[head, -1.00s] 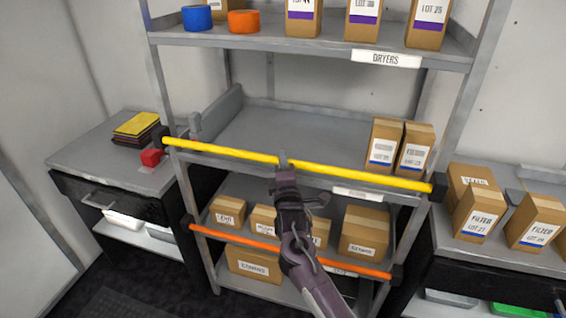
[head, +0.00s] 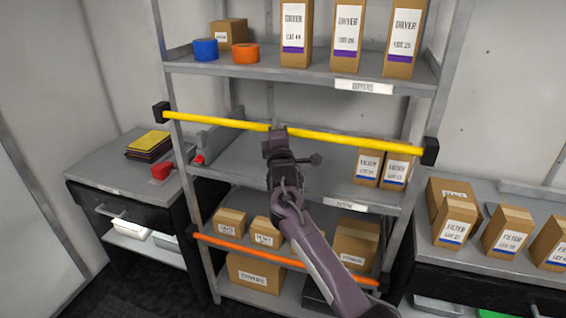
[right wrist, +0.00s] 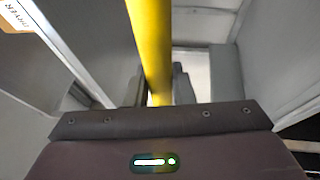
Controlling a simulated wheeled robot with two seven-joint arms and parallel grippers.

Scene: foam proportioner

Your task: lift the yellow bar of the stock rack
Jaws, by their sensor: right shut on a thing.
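The yellow bar (head: 345,142) runs across the front of the stock rack (head: 300,76), between black end blocks on the left and right uprights. It sits above the middle shelf, well clear of that shelf's front edge, and slopes slightly down to the right in the head view. My right gripper (head: 277,130) is shut on the bar near its middle. In the right wrist view the yellow bar (right wrist: 152,50) passes between the fingers, which are partly hidden behind the gripper body. My left gripper is in neither view.
An orange bar (head: 285,260) crosses the rack lower down, with cartons behind it. Two filter boxes (head: 382,168) stand on the middle shelf behind the yellow bar. Dryer boxes (head: 347,35) and tape rolls stand on the top shelf. Side cabinets flank the rack.

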